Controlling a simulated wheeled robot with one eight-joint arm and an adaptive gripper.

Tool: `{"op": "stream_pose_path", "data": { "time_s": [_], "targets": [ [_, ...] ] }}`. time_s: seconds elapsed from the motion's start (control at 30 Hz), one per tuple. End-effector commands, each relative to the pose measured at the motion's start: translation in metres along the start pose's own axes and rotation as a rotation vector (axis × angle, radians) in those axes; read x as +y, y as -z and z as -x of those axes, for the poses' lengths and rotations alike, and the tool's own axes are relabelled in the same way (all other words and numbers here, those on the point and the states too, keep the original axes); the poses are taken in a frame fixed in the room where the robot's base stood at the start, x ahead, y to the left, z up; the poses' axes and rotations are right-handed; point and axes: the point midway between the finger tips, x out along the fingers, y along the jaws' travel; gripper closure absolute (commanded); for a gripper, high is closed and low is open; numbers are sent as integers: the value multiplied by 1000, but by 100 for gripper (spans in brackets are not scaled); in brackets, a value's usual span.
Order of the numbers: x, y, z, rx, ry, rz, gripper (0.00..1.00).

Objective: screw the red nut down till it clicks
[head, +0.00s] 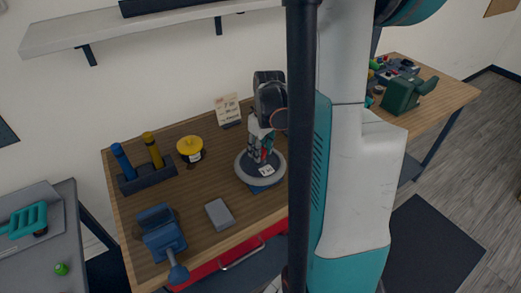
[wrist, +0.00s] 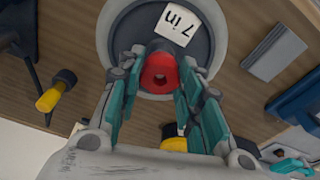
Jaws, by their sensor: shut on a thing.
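The red nut (wrist: 160,73) shows in the wrist view between the fingers of my gripper (wrist: 163,62), its dark central hole facing the camera. My gripper is shut on it, one fingertip at each side. In the head view my gripper (head: 262,150) points down over this round base (head: 244,177) on the wooden bench. The nut is mostly hidden there by the fingers. Whether it sits fully down cannot be told.
On the bench (head: 190,190) are a yellow-topped pot (head: 190,147), a rack (head: 148,178) with blue and yellow handles, a grey block (head: 220,215), a blue vise (head: 162,236) and a small sign (head: 229,111). A green device (head: 402,95) stands at the right.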

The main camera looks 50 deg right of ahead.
Motion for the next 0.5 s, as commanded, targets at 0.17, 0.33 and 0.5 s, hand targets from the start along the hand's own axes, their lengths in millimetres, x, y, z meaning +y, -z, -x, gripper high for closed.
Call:
{"op": "stream_pose_path", "data": {
  "time_s": [0.17, 0.33, 0.5],
  "targets": [
    [1, 1, 0, 1, -28, -212, 89],
    [1, 1, 0, 1, -54, -416, 89],
    [2, 1, 0, 2, -80, -620, 89]
  ]
}}
